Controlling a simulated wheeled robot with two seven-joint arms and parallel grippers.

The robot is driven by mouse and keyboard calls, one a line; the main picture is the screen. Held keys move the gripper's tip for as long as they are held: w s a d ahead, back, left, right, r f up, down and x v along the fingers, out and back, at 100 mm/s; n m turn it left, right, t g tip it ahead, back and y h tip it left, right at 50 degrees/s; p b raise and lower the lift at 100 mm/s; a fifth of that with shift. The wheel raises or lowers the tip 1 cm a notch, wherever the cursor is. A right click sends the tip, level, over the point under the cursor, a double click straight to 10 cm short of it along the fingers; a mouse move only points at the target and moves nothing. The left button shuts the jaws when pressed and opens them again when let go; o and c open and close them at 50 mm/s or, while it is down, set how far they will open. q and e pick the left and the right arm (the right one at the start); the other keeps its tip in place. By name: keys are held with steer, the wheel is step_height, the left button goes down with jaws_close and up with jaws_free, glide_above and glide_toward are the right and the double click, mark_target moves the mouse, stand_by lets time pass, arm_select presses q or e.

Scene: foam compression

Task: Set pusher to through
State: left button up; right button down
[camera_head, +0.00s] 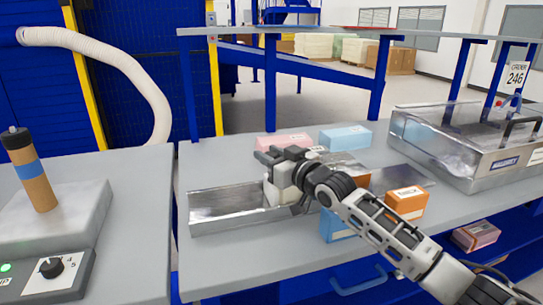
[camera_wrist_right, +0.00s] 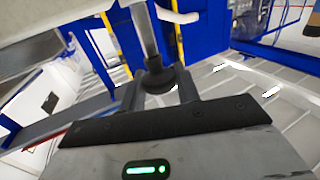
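The metal trough (camera_head: 225,213) lies on the grey table, open at the top, left of centre in the head view. My right gripper (camera_head: 266,160) is above its right end. In the right wrist view the fingers (camera_wrist_right: 160,92) sit on both sides of a dark knob on a metal rod (camera_wrist_right: 146,30), which looks like the pusher's handle. The gripper appears shut on it. In the head view my gripper and arm hide most of the pusher, and I cannot tell whether it touches the trough. My left gripper is not in view.
Pink (camera_head: 283,143), blue (camera_head: 345,137) and orange (camera_head: 406,203) boxes stand around my right arm. A large metal case (camera_head: 468,150) is at the right. A brown cylinder (camera_head: 38,190) stands on a device at the left.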

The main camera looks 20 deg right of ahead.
steer(key=c, duration=1.1)
jaws_free()
steer(key=shift+d, duration=0.1)
steer(key=shift+o, duration=0.2)
steer(key=b+v, duration=0.1)
steer(key=v, duration=1.5)
steer(key=shift+b, duration=0.35)
